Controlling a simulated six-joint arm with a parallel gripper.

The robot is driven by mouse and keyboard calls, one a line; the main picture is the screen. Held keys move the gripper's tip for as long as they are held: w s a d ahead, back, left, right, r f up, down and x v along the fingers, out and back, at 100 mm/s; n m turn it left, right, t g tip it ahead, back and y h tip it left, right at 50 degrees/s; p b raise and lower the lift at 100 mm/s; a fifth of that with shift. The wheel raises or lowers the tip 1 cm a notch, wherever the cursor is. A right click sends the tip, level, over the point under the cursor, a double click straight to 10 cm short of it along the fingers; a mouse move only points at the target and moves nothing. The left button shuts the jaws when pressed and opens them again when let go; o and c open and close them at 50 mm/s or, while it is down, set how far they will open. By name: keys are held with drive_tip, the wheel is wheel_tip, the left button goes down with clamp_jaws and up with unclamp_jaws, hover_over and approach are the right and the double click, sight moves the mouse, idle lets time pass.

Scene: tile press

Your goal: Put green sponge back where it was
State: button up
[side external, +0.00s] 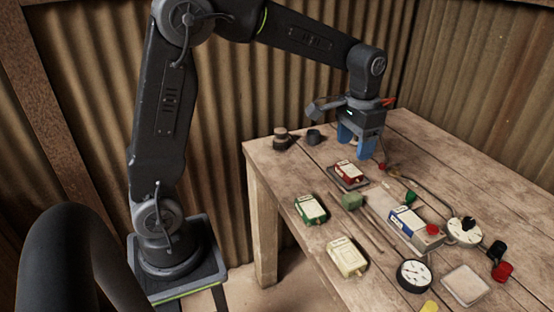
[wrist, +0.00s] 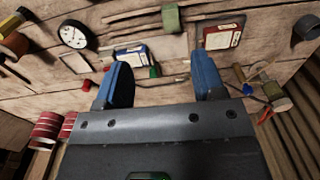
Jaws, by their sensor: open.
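The green sponge (side external: 351,200) appears to be the small green block near the middle of the table, at the end of thin brown sticks. It also shows at the top edge of the wrist view (wrist: 171,18), beyond my fingers. My gripper (side external: 357,149) is above the back part of the table, behind the sponge and apart from it. Its two blue fingers point down and stand apart with nothing visible between them, as the wrist view shows (wrist: 161,72). I cannot tell which spot the sponge came from.
A red-labelled box (side external: 347,174) lies between my gripper and the sponge. A green box (side external: 310,209), a cream box (side external: 347,257) and a blue-labelled box (side external: 408,221) surround it. A round gauge (side external: 414,275) and a square dish (side external: 465,284) are nearer. A cable runs along the right.

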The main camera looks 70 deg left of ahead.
drive_tip(key=s+d+r+t, duration=0.1)
drive_tip(key=s+t, duration=0.1)
drive_tip(key=s, duration=0.8)
drive_tip(key=s+d+r+t, duration=0.2)
drive_tip(key=s+t, duration=0.1)
drive_tip(key=s, duration=0.8)
drive_tip(key=shift+d, duration=0.2)
drive_tip(key=shift+r, duration=0.1)
